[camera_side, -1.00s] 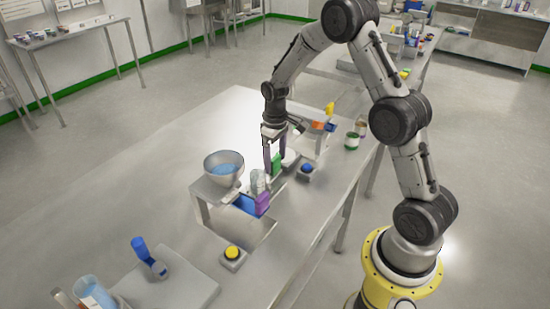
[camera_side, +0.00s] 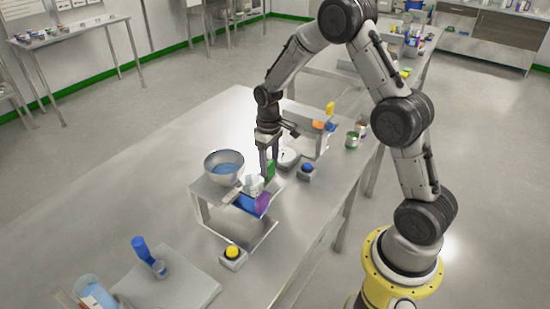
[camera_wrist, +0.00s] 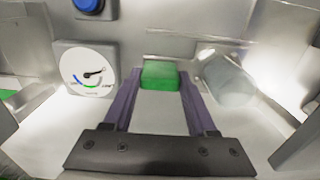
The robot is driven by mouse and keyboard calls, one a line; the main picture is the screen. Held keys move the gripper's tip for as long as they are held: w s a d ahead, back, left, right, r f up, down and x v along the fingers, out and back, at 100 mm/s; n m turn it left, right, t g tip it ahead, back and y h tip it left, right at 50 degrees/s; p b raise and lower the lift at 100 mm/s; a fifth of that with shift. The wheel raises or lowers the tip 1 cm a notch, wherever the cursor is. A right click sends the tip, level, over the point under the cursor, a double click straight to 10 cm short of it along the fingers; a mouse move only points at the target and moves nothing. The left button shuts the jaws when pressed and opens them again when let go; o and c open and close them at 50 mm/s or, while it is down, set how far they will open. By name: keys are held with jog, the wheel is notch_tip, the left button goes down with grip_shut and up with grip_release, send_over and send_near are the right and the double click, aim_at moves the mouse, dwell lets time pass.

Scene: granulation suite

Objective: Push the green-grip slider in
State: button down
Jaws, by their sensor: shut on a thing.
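The green grip (camera_side: 270,170) of the slider shows beside the bowl stand, partly hidden by my fingers in the side view. My gripper (camera_side: 267,168) points down at it, its purple fingers on either side. In the wrist view the green grip (camera_wrist: 160,75) sits between the fingertips of my gripper (camera_wrist: 160,82), which is shut on it. The rest of the slider is hard to make out.
A metal bowl (camera_side: 224,166) of blue contents rests on the stand, with a clear container (camera_side: 253,185) and purple piece (camera_side: 263,203) close by. A yellow button (camera_side: 232,252), blue button (camera_side: 307,169) and dial gauge (camera_wrist: 86,68) are near.

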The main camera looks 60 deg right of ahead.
jog(key=a, duration=0.5)
jog(key=shift+c, duration=1)
grip_release()
jog(key=shift+r, duration=0.15)
notch_tip(320, 180, up, 14)
jog(key=shift+f, duration=0.2)
